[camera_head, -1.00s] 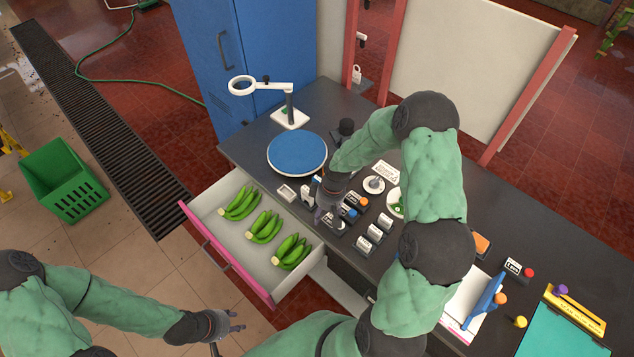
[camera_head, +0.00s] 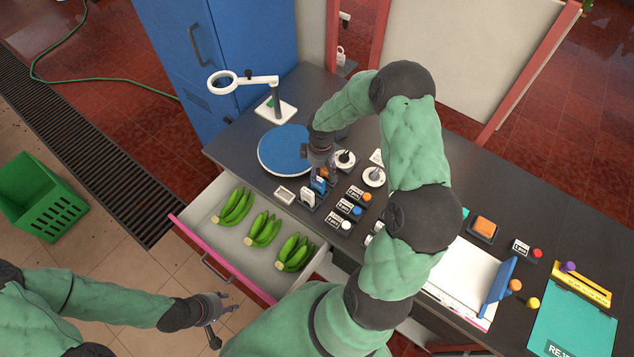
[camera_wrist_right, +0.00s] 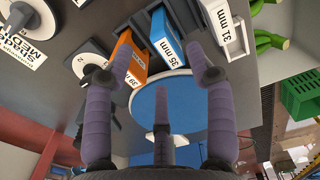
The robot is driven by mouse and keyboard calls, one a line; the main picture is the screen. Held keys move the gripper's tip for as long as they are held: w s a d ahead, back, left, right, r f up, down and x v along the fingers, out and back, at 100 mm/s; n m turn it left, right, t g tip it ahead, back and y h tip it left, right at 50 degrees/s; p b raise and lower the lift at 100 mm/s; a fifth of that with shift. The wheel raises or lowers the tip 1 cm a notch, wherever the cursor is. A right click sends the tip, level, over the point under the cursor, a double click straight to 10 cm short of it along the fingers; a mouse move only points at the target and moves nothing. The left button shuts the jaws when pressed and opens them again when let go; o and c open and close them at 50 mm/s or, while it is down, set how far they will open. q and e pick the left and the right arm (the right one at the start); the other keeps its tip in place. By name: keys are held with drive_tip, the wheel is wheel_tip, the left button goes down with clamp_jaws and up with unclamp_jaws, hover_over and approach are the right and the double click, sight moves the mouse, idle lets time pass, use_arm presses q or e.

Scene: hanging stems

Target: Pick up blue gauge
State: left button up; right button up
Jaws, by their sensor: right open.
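The blue gauge (camera_wrist_right: 168,38), labelled 35 mm, stands in a dark holder in the right wrist view. In the head view it shows as a small blue patch (camera_head: 319,185) partly hidden by my right gripper. An orange gauge (camera_wrist_right: 128,60) stands to its left and a 31 mm gauge (camera_wrist_right: 226,28) to its right in the wrist view. My right gripper (camera_head: 326,174) is open above the gauge row. Its spread fingers (camera_wrist_right: 163,72) flank the blue gauge in the wrist view; contact cannot be told.
A round blue plate (camera_head: 286,150) and a ring stand (camera_head: 275,105) are behind the gauges. Labelled blocks with coloured knobs (camera_head: 350,210) and dials (camera_head: 374,177) crowd the right side. An open drawer (camera_head: 210,238) with green bananas (camera_head: 262,230) juts out in front.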

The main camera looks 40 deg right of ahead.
sight(319, 177)
drive_tip(key=f, duration=0.2)
drive_tip(key=shift+w+f, duration=0.2)
drive_tip(key=shift+f, duration=0.2)
drive_tip(key=shift+a+f, duration=0.2)
drive_tip(key=shift+f, duration=2.05)
clamp_jaws()
